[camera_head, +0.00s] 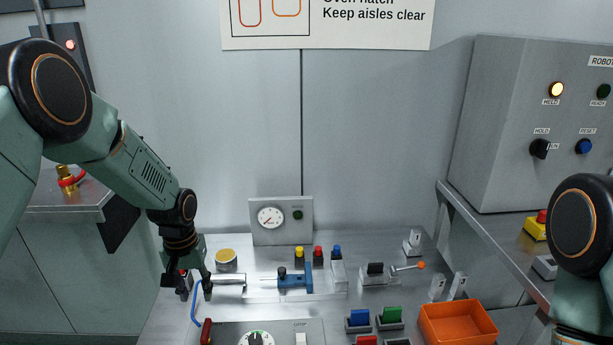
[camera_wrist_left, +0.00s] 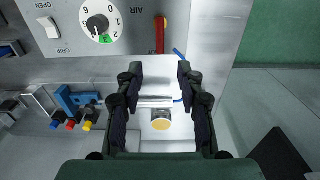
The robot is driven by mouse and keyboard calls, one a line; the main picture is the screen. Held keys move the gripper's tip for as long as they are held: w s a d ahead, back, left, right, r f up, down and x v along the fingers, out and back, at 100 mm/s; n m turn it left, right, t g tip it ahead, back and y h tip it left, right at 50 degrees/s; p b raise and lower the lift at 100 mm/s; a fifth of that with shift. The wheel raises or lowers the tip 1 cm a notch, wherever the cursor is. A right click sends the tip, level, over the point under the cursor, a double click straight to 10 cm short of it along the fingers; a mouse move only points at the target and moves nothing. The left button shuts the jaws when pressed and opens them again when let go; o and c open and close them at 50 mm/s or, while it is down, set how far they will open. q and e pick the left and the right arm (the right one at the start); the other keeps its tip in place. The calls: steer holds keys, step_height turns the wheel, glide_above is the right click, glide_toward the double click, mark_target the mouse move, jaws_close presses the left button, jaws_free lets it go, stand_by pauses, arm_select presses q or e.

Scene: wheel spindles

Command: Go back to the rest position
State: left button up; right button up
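My left gripper (camera_head: 194,288) hangs at the left edge of the workbench, fingers pointing down. The left wrist view shows its two fingers (camera_wrist_left: 160,78) spread apart with nothing gripped between them. A silver cylinder (camera_head: 228,279) lies level just right of the gripper in the head view. It also shows past the open fingers in the left wrist view (camera_wrist_left: 155,102); I cannot tell how close the fingers are to it. A yellow-topped round part (camera_head: 226,255) stands behind it. Only a link of my right arm shows at the right edge; its gripper is out of view.
A blue vise-like fixture (camera_head: 294,281) stands right of the cylinder. A panel with a dial (camera_head: 257,339) is at the front. An orange bin (camera_head: 457,324) sits at the right front. A gauge box (camera_head: 281,222) stands at the back. A grey cabinet (camera_head: 530,125) is at right.

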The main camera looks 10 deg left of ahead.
arm_select(q)
steer(key=s+d+f+t+b, duration=0.1)
steer(key=s+d+f, duration=0.1)
steer(key=f, duration=0.1)
steer(key=s+d+f+t+b, duration=0.1)
steer(key=s+d+f, duration=0.1)
steer(key=f, duration=0.2)
steer(key=s+d+f+m+t, duration=0.1)
steer(key=s+d+f, duration=0.2)
steer(key=shift+f+h+b, duration=0.3)
steer(key=shift+f+b, duration=0.05)
steer(key=shift+b, duration=0.05)
steer(key=s+d+f+g+b, duration=0.1)
steer(key=s+f+b, duration=0.1)
steer(key=s, duration=0.7)
steer(key=s+d+f+m+g+b, duration=0.1)
steer(key=s+f+b, duration=0.1)
steer(key=s+f, duration=0.3)
steer(key=s+d+f+g+b, duration=0.1)
steer(key=s+f+b, duration=0.2)
steer(key=s, duration=1)
steer(key=shift+s+d+f, duration=0.15)
steer(key=shift+d+f, duration=0.15)
steer(key=shift+f, duration=0.45)
